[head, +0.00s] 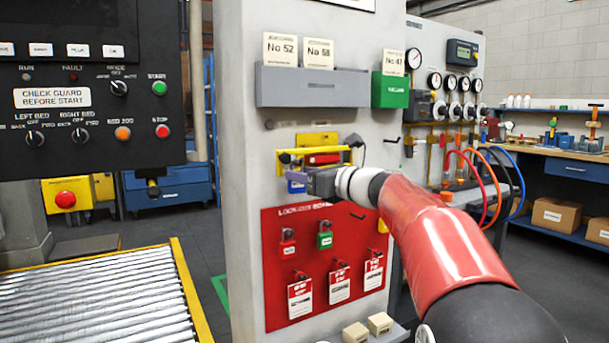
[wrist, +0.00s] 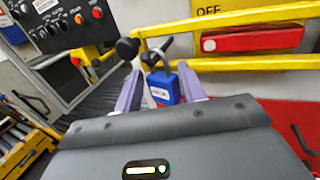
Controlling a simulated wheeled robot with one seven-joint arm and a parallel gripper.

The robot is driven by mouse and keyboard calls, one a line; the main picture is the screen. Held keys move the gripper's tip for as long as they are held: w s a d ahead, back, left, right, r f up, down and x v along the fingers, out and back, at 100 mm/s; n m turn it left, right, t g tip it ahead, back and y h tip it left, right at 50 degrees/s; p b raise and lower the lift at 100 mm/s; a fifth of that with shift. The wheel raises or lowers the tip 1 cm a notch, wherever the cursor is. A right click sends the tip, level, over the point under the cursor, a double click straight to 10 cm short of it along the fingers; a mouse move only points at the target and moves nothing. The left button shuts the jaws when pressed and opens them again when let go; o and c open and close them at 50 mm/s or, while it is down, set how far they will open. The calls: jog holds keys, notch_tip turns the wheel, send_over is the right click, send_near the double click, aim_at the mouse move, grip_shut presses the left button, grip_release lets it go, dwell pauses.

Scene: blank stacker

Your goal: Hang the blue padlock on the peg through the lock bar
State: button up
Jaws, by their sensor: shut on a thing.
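The blue padlock (wrist: 166,90) is held upright between the purple fingers of my gripper (wrist: 162,92) in the wrist view. Its grey shackle points up, close to the dark peg (wrist: 154,58) at the left end of the yellow lock bar (wrist: 240,64). I cannot tell whether the shackle is around the peg or only beside it. In the head view, the padlock (head: 297,186) shows as a small blue patch at my gripper (head: 307,182), just below the left end of the lock bar (head: 300,157). My gripper hides part of it.
A red switch handle (wrist: 252,40) sits behind the yellow bars. Below is a red lockout board (head: 275,255) with red and green padlocks and several tags. A grey card holder (head: 312,87) is above. A black control panel (head: 75,90) stands left, over a roller conveyor (head: 90,300).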

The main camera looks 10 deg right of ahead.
jog(key=o, duration=1.2)
jog(key=shift+s+r, duration=0.1)
